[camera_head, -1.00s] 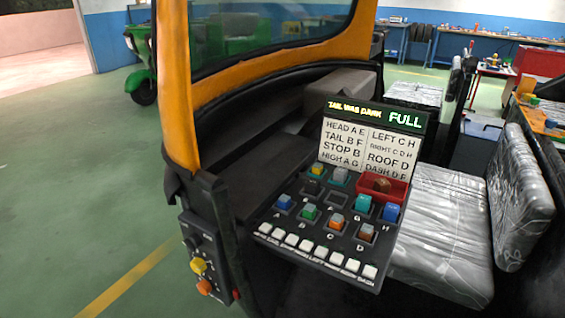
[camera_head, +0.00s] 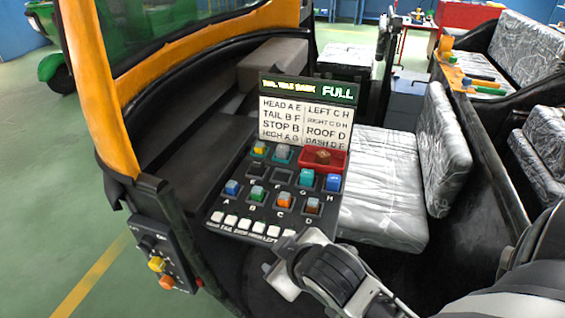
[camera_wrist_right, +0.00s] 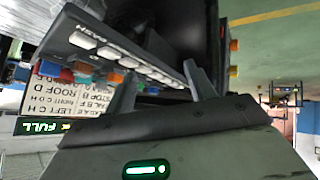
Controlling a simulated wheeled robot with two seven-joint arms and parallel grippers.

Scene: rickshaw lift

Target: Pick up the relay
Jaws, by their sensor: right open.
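The sloped black relay panel (camera_head: 272,188) stands inside the rickshaw's front, with coloured block-like relays in sockets and a row of white keys. A brown relay (camera_head: 322,157) lies in the red tray (camera_head: 338,163) at the panel's upper right. Which relay the task means cannot be told. My right gripper (camera_head: 284,260) is at the panel's front edge, below the white keys. In the right wrist view its two fingers (camera_wrist_right: 161,70) are spread, with nothing visible between them, and the panel lies beyond. My left gripper is not in view.
A label board (camera_head: 299,120) with a lit "FULL" display rises behind the panel. A silver-covered seat (camera_head: 380,190) is to its right. The orange pillar (camera_head: 98,90) and a control box with yellow and orange knobs (camera_head: 156,264) are at the left.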

